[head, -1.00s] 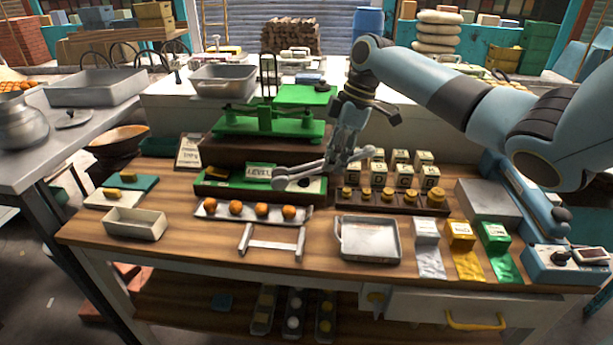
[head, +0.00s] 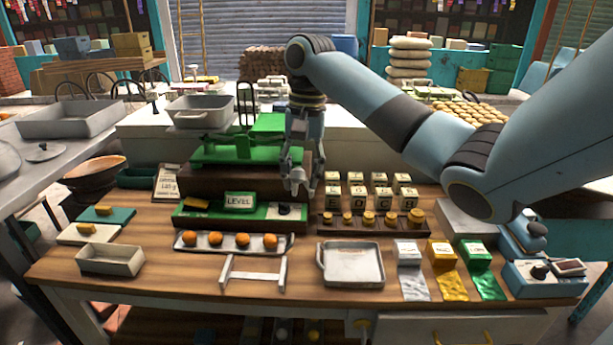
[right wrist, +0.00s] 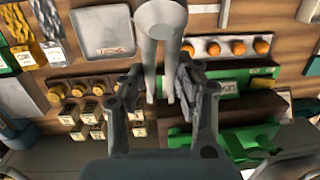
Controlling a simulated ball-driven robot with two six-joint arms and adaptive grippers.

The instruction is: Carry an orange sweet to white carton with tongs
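Several orange sweets (head: 215,239) sit in a row on a narrow metal tray (head: 228,251); they also show in the right wrist view (right wrist: 237,47). The white carton (head: 110,262), an open empty box, stands left of the tray. My right gripper (head: 303,165) is above the back of the bench, behind and right of the sweets. Its fingers (right wrist: 162,85) are closed around grey tongs (right wrist: 160,25), whose rounded end points away from the wrist. In the head view the tongs (head: 298,184) look foreshortened and clear of the sweets. My left gripper is out of view.
A metal stand (head: 253,273) lies in front of the sweets. A square pan (head: 350,265) is right of it. A green level board (head: 240,213) and a green scale (head: 235,150) stand behind. Brass weights (head: 368,218) and lettered blocks (head: 357,190) are at right.

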